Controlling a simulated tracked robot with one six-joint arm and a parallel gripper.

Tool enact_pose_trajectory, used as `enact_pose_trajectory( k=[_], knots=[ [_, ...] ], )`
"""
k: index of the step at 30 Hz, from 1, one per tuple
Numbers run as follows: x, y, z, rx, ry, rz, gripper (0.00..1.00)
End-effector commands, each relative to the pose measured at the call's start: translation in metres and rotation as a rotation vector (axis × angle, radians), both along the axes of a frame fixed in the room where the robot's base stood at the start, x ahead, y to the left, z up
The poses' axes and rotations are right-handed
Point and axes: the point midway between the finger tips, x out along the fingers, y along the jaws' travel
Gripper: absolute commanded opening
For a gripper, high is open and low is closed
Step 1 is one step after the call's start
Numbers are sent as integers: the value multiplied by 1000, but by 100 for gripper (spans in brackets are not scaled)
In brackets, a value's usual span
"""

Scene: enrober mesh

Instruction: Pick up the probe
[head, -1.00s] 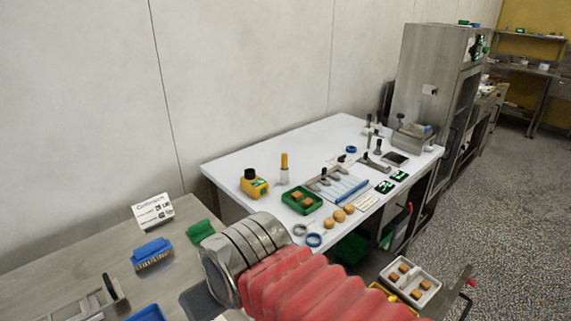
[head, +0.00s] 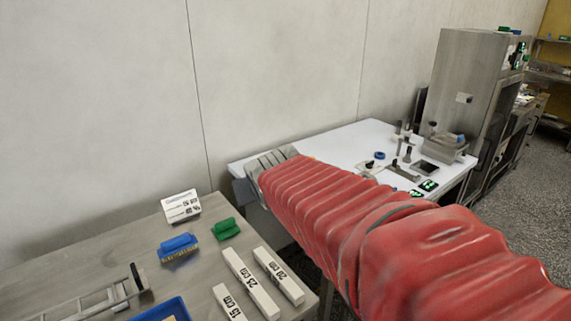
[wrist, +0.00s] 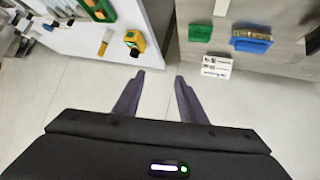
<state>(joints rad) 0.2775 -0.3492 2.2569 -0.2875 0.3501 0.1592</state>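A slim yellow-handled piece (wrist: 104,42), which looks like the probe, shows in the wrist view near the edge of the white table (wrist: 65,42). A yellow meter with a dark-green face (wrist: 134,41) is just right of it. My gripper (wrist: 160,76) is open and empty. Its two dark fingers point to the gap between the two tables, apart from the probe and to its lower right in the picture.
A grey bench (head: 125,255) holds a blue brush (head: 178,247), a green brush (head: 226,229), a sign card (head: 181,206) and labelled white blocks (head: 250,284). A steel cabinet (head: 468,95) stands beyond the white table. Bare floor (wrist: 160,25) lies between the tables.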

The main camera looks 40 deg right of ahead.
Motion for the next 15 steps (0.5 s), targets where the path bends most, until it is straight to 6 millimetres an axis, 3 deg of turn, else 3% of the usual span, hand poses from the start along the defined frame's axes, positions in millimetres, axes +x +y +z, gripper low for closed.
enact_pose_trajectory(
  k=[6, 15],
  knots=[
    [54, -61, 13, -63, -113, -32, 38],
    [112, -139, 19, -124, -260, -21, 38]
  ],
)
